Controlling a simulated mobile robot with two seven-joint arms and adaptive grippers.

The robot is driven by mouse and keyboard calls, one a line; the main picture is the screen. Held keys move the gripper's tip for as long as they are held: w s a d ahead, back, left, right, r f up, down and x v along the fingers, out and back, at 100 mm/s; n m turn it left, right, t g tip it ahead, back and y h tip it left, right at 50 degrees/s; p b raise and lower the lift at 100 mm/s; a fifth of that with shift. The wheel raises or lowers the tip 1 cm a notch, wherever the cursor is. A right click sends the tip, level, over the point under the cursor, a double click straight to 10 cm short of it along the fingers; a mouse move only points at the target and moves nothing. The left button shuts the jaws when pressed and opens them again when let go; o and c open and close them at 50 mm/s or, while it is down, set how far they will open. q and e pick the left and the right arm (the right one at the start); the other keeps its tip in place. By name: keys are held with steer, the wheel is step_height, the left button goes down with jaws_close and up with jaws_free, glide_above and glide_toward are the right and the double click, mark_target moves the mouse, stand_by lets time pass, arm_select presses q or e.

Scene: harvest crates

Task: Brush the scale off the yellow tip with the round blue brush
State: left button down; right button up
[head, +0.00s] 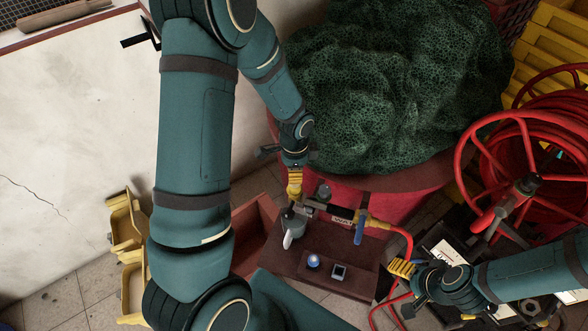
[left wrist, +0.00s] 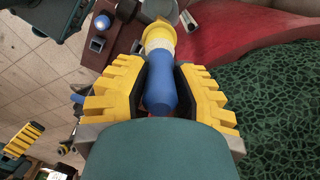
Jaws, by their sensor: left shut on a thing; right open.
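My left gripper (head: 294,188) is shut on the blue handle of the round brush (left wrist: 160,92), in front of the red barrel. A pale band and a yellow part show beyond the handle in the left wrist view. I cannot tell whether brush and tip touch, nor make out the scale. My right gripper (head: 402,269) is open and empty, right of the brown bench; it also shows in the left wrist view (left wrist: 24,139).
A blue lever (head: 360,230) and red hose (head: 405,238) adjoin the pipe. Green netting (head: 390,90) covers the barrel; a red reel (head: 500,180) stands right.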

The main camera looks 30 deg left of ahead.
arm_select(q)
steer(key=shift+s+d+f, duration=0.1)
steer(key=shift+s+d, duration=0.2)
steer(key=shift+w+a, duration=0.1)
steer(key=shift+w+a, duration=0.45)
steer(key=shift+a, duration=0.05)
steer(key=shift+d, duration=0.1)
steer(key=shift+s+d, duration=0.5)
steer(key=shift+s, duration=0.1)
steer(key=shift+w+a, duration=0.1)
